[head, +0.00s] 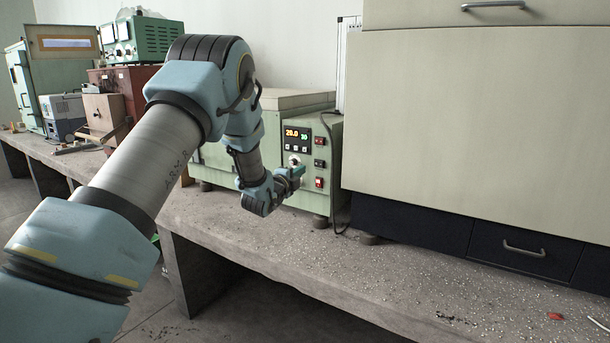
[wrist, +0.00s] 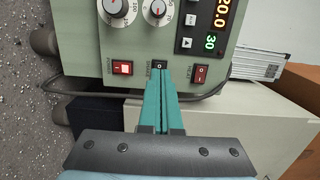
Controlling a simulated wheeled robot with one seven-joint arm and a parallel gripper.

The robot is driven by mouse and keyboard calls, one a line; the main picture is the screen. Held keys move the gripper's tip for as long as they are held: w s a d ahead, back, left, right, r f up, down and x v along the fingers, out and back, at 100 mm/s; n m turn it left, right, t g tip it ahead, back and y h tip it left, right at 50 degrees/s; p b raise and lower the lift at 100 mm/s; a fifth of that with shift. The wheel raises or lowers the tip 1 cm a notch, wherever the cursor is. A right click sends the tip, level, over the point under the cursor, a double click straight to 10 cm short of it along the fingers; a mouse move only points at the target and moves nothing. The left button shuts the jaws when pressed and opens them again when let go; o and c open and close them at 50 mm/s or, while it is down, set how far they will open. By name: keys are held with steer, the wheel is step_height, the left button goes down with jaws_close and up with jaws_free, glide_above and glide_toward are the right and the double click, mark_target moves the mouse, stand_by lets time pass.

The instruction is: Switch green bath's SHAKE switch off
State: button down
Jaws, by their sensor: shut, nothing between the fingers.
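The pale green bath (head: 255,160) stands on the bench against the big cream cabinet. Its front panel holds a lit display (head: 297,138), knobs and a column of three switches. In the wrist view the panel appears turned sideways, with a lit red switch (wrist: 122,68) at left, a dark middle switch (wrist: 159,66), and a dark red switch (wrist: 200,75) at right.
The large cream cabinet (head: 470,120) with dark drawers stands close at the right of the bath. A dark cable (head: 330,185) hangs by the panel. Boxes and instruments crowd the bench's far left. The bench front (head: 400,280) is mostly clear.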

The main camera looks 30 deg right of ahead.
steer(key=s+a+b, duration=0.2)
steer(key=s+a, duration=0.1)
steer(key=a, duration=0.4)
steer(key=shift+w, duration=0.1)
steer(key=a+f+n+y, duration=0.2)
steer(key=a+n+y, duration=0.95)
steer(key=a, duration=1.25)
steer(key=s+a+f+n+g+y+p, duration=0.1)
steer(key=s+a+n+g, duration=0.3)
steer(key=s+a+n, duration=0.4)
steer(key=s+a+f+n+g+y+p, duration=0.1)
steer(key=s+a+n+g, duration=0.4)
steer(key=s, duration=1)
steer(key=a+n+y, duration=0.1)
steer(key=a+n, duration=0.2)
steer(key=a, duration=0.2)
steer(key=shift+a+f, duration=0.15)
steer(key=shift+a, duration=0.2)
